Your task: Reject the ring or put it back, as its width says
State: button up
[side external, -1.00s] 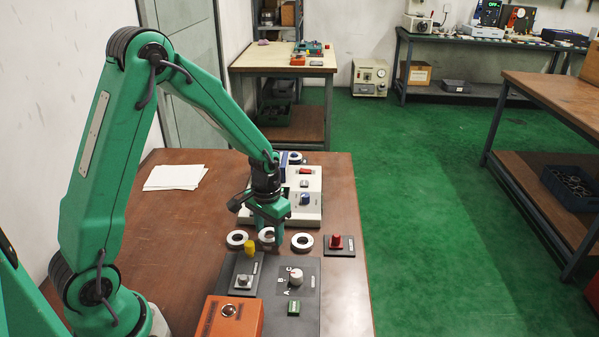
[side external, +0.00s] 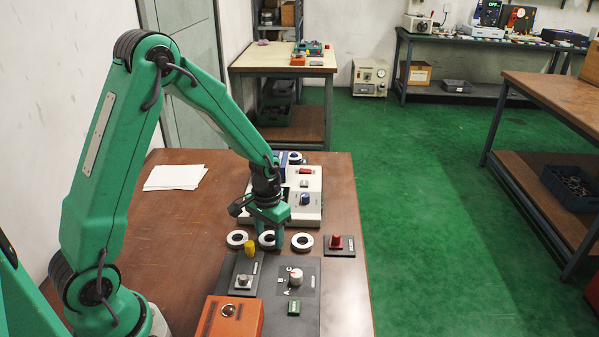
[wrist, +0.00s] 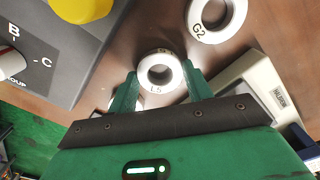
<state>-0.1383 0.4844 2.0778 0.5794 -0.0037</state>
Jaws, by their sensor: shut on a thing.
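My gripper (side external: 267,234) is shut on a white ring (wrist: 150,86) with a dark marking on its face. In the wrist view, my two green fingers (wrist: 160,78) lie on either side of it. In the side view the same ring (side external: 263,243) is partly covered by a finger, low over the brown table (side external: 200,220); I cannot tell whether it touches the table. A white ring marked G2 (wrist: 233,14) lies apart from it in the wrist view. The side view shows white rings to the left (side external: 230,240) and right (side external: 310,242) of the held one.
A red knob on a plate (side external: 336,241) is at the right edge.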

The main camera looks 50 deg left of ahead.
jog(key=shift+f, duration=0.15)
dwell(0.7)
jog(key=o, duration=1.3)
jog(key=shift+c, duration=0.2)
notch_tip(320, 180, up, 8)
jog(key=shift+f, duration=0.25)
jog(key=shift+r, duration=0.1)
dwell(0.5)
